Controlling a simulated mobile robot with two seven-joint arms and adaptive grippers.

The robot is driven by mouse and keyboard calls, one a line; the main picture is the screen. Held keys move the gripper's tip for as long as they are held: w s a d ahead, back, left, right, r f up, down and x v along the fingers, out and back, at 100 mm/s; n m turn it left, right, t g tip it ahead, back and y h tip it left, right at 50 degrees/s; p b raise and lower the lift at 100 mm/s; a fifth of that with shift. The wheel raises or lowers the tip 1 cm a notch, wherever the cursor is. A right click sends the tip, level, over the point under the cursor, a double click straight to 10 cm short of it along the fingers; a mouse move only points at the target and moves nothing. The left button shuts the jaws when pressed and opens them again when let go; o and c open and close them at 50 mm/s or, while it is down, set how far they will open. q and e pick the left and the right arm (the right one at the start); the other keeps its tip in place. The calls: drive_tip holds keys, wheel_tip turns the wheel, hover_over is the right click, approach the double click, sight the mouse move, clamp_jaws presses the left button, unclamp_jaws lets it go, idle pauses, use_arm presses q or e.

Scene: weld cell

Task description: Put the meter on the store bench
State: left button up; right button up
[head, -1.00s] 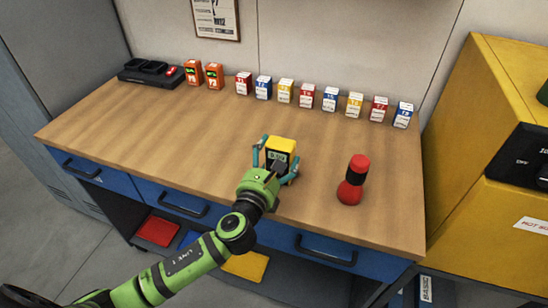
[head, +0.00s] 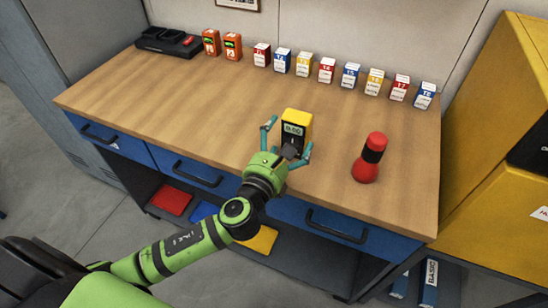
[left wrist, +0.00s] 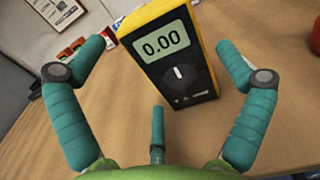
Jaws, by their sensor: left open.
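The yellow and black meter (head: 297,121) stands upright on the wooden-topped bench (head: 213,110), near its front middle. Its display reads 0.00 in the left wrist view (left wrist: 172,62). My left gripper (head: 288,137) is open in front of the meter, with its teal fingers spread wide. In the left wrist view the fingers (left wrist: 160,50) show to either side of the meter with gaps between, and none is seen gripping it. My right gripper is in neither view. I cannot tell from a label whether this is the store bench.
A red and black bottle-shaped object (head: 370,158) stands right of the meter. Several small labelled boxes (head: 327,70) line the back edge. Two orange devices (head: 232,46) and a black charger-like tray (head: 168,41) are at back left. A yellow cabinet (head: 505,130) stands right.

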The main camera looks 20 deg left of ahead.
use_arm(q)
drive_tip(key=s+b, duration=0.1)
drive_tip(key=s, duration=0.7)
drive_tip(key=shift+s+a, duration=0.15)
drive_tip(key=shift+s, duration=0.1)
